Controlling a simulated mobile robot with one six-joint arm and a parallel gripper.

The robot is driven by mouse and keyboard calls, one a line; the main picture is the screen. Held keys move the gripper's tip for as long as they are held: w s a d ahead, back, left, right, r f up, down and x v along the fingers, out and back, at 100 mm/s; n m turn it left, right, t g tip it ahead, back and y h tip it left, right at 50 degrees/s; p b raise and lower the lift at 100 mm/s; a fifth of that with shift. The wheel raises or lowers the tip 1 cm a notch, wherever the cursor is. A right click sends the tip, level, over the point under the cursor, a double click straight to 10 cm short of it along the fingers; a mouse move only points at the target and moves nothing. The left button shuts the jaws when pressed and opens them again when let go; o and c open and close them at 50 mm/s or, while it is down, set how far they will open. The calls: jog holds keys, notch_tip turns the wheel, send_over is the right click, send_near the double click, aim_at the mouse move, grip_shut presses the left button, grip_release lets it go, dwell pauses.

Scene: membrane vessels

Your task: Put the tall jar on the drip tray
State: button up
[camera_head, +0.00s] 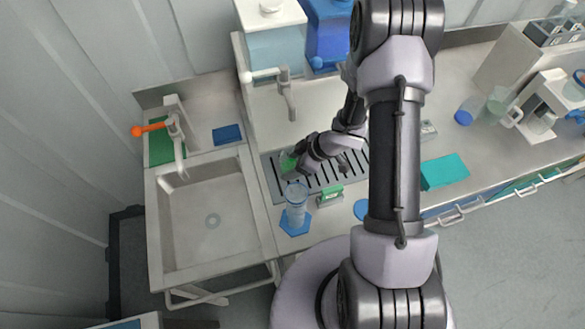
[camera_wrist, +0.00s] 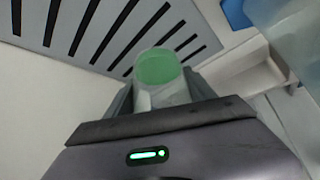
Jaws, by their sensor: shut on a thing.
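My gripper (camera_head: 296,160) is shut on a clear jar with a green round end, which I take to be the tall jar (camera_head: 287,161). In the wrist view the jar (camera_wrist: 157,67) sits between the fingers, its green end facing away from the palm. The drip tray (camera_head: 273,181) is a grey slotted plate on the counter, and its slots also show in the wrist view (camera_wrist: 60,25). The jar appears at the tray's left end; I cannot tell whether it touches the tray. My wrist and arm hide part of the tray.
A clear vessel (camera_head: 297,206) stands on a blue hexagonal mat (camera_head: 294,229) in front of the tray. A small green-and-white box (camera_head: 330,194) is beside it. The sink (camera_head: 208,215) lies left. A faucet (camera_head: 287,92) and a blue container (camera_head: 328,35) stand behind.

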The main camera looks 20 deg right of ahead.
jog(key=shift+f, duration=1)
jog(key=o, duration=1.4)
jog(key=shift+o, duration=0.2)
jog(key=shift+r, duration=0.1)
jog(key=p+v, duration=0.5)
jog(key=v, duration=0.7)
jog(key=shift+r, duration=0.1)
